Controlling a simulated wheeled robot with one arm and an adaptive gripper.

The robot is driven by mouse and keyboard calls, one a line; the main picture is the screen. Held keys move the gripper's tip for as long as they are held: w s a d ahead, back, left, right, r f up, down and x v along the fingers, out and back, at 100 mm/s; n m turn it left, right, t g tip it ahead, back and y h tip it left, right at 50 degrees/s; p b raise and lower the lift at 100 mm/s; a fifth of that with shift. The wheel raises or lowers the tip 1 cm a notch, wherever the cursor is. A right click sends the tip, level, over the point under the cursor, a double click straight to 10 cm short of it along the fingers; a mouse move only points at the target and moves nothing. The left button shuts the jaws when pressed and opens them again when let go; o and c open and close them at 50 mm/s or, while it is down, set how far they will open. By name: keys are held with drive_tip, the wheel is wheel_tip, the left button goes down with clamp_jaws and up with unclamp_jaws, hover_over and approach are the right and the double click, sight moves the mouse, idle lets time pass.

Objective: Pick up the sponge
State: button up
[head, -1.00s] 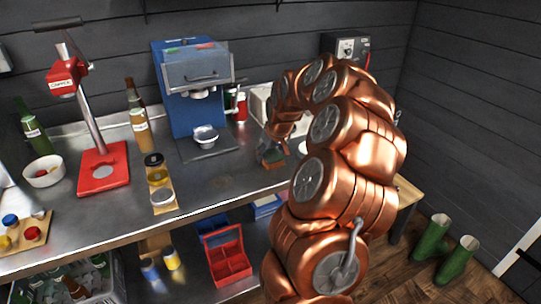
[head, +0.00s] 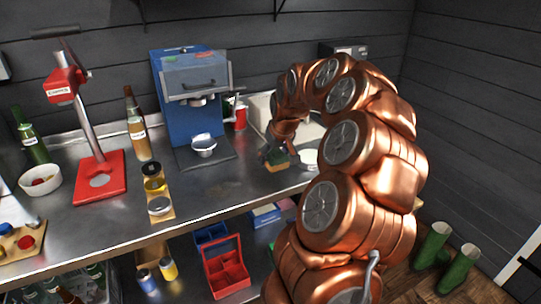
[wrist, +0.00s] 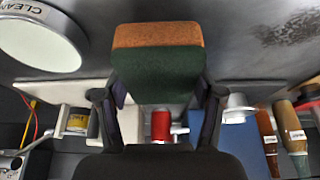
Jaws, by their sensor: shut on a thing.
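The sponge (wrist: 158,68) is a block with a dark green body and an orange-brown layer along one side. In the wrist view it stands upright between the two fingers of my gripper (wrist: 160,97), which is shut on it. In the head view the sponge (head: 278,165) shows small below my gripper (head: 275,156), over the right part of the steel counter (head: 225,182). I cannot tell whether it touches the counter.
A round white dish labelled CLEAN (wrist: 40,42) lies close beside the sponge; it also shows in the head view (head: 307,158). Bare counter lies to the left.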

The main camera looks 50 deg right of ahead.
drive_tip(key=s+a+r+b, duration=0.1)
drive_tip(key=s+a+b, duration=0.2)
drive_tip(key=s, duration=1)
drive_tip(key=shift+w+r, duration=0.1)
